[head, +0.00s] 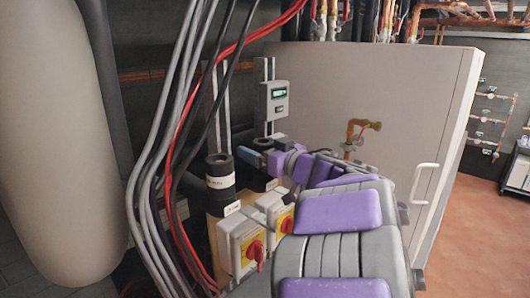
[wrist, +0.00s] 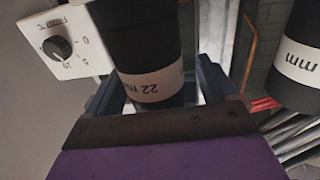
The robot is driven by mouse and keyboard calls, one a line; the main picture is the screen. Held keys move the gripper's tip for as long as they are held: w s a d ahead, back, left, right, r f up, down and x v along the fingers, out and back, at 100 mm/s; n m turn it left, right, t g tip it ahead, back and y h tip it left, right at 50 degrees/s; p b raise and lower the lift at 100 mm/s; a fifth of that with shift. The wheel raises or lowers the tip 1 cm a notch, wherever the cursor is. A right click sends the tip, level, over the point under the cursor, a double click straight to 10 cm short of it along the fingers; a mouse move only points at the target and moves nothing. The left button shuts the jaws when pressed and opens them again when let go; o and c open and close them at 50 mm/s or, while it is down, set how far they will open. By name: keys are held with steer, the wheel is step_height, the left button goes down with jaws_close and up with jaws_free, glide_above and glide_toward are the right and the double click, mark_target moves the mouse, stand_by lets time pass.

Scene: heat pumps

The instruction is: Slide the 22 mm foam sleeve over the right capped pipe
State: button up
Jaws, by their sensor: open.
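The 22 mm foam sleeve (wrist: 140,45), black with a white "22 m…" label band, stands between the fingers of my gripper (wrist: 158,92) in the wrist view. The jaws are open around it; whether they touch it is unclear. In the head view my gripper (head: 250,160) is at the rear right of the board, where the dark top of this sleeve (head: 263,143) shows. A second black sleeve (head: 221,177) with a white label stands upright to the left; it also shows in the wrist view (wrist: 299,58). I cannot make out the right capped pipe; the sleeve's lower end is hidden.
Two yellow-and-white switch boxes with red knobs (head: 242,245) are in front of the sleeves. Grey, red and black cables (head: 165,140) hang at the left beside a large pale cylinder (head: 50,130). A white thermostat dial (wrist: 62,48) is close to the gripper.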

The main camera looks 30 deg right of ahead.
steer(key=v, duration=1.7)
steer(key=shift+d+b, duration=0.2)
steer(key=shift+b, duration=0.15)
steer(key=shift+s, duration=0.1)
